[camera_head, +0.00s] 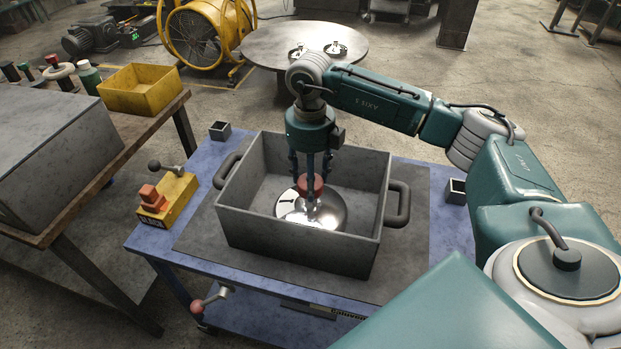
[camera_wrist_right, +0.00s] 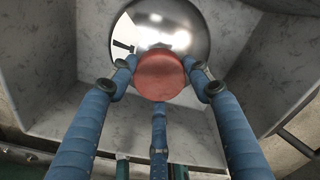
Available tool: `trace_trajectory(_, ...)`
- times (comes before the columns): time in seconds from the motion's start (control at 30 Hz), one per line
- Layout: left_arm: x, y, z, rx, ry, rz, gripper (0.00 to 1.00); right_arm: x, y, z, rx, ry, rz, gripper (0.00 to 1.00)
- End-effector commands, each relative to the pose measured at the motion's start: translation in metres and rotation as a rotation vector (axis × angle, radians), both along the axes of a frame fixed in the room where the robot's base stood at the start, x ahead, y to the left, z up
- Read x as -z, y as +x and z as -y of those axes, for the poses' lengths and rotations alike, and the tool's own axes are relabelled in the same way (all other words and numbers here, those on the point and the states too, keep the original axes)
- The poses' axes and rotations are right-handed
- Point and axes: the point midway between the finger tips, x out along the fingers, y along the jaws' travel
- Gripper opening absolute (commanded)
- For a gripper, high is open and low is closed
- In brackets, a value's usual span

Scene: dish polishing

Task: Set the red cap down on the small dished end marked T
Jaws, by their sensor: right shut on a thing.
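My right gripper (camera_head: 312,178) points down into an open grey box with its fingers closed around the red cap (camera_head: 311,189). In the right wrist view the red cap (camera_wrist_right: 161,77) sits between the blue fingers. A shiny dished end (camera_head: 330,215) lies dome up in the box, with a dark mark on its bright side that looks like a T. The dished end (camera_wrist_right: 180,20) also shows behind the cap in the right wrist view. The cap overlaps its near part; I cannot tell whether they touch. My left gripper is not in view.
The grey box (camera_head: 288,236) has tall walls and side handles and stands on a dark mat (camera_head: 200,239) on a blue table. A yellow block with a red button (camera_head: 150,193) and lever is at left. A small square cup (camera_head: 219,130) stands behind the box.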

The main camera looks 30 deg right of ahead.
Motion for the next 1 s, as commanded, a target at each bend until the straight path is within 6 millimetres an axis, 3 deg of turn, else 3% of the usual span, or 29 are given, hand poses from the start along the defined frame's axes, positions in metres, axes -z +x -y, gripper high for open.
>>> trace_trajectory(1.0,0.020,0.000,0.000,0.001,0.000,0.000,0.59,0.027,0.000,0.000,0.000,0.000,0.000,0.31)
